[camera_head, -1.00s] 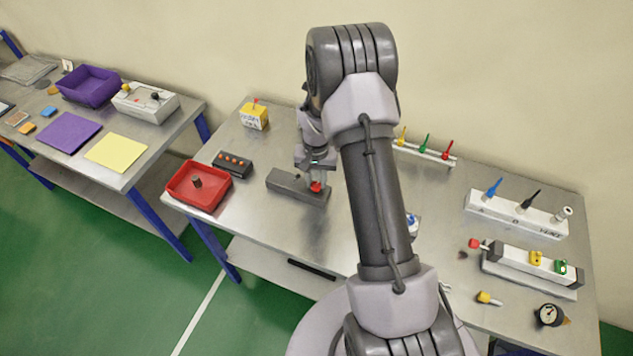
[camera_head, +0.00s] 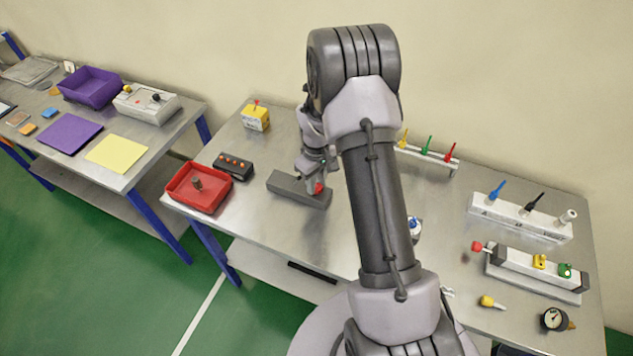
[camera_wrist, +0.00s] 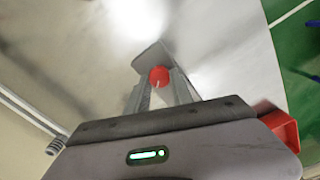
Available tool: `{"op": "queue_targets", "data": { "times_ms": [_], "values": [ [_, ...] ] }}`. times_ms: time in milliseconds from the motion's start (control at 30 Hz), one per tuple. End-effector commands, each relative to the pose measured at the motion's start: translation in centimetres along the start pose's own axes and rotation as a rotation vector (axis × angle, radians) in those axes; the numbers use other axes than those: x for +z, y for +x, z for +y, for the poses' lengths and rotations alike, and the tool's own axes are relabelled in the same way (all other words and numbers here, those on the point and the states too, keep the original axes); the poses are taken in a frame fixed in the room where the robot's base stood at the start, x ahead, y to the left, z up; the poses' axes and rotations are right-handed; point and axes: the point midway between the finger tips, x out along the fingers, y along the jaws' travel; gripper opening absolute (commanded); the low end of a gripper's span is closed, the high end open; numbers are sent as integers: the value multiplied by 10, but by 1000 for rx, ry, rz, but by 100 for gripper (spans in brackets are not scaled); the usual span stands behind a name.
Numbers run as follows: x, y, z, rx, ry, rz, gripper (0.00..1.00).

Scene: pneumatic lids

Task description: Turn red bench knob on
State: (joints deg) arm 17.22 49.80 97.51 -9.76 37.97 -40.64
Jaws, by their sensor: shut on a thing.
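The red knob (camera_head: 319,188) sits at the right end of a dark grey block (camera_head: 297,189) on the metal bench. In the wrist view the round red knob (camera_wrist: 159,76) has a pale pointer mark on its face and lies between my two fingertips. My gripper (camera_head: 314,184) comes down from above onto the knob. In the wrist view my gripper (camera_wrist: 160,82) is shut on the knob, a finger on each side. The end of the grey block (camera_wrist: 152,55) shows beyond the knob; the rest of it is hidden by my gripper.
A red tray (camera_head: 180,204) and a dark box with orange buttons (camera_head: 233,166) stand left of the block. A yellow box (camera_head: 256,117) stands behind. Coloured levers (camera_head: 427,146) are behind my arm, with valve blocks (camera_head: 519,214) at right. The bench before the block is clear.

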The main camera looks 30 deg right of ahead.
Motion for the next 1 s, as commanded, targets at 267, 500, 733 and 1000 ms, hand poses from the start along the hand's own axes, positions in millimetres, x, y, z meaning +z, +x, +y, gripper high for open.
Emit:
{"op": "queue_targets", "data": {
  "times_ms": [267,500,733,1000],
  "values": [
    [-1,-1,0,1,-97,2,0],
    [-1,-1,0,2,-125,2,0],
    [-1,-1,0,2,-127,2,0],
    [-1,-1,0,1,-126,2,49]
  ]
}}
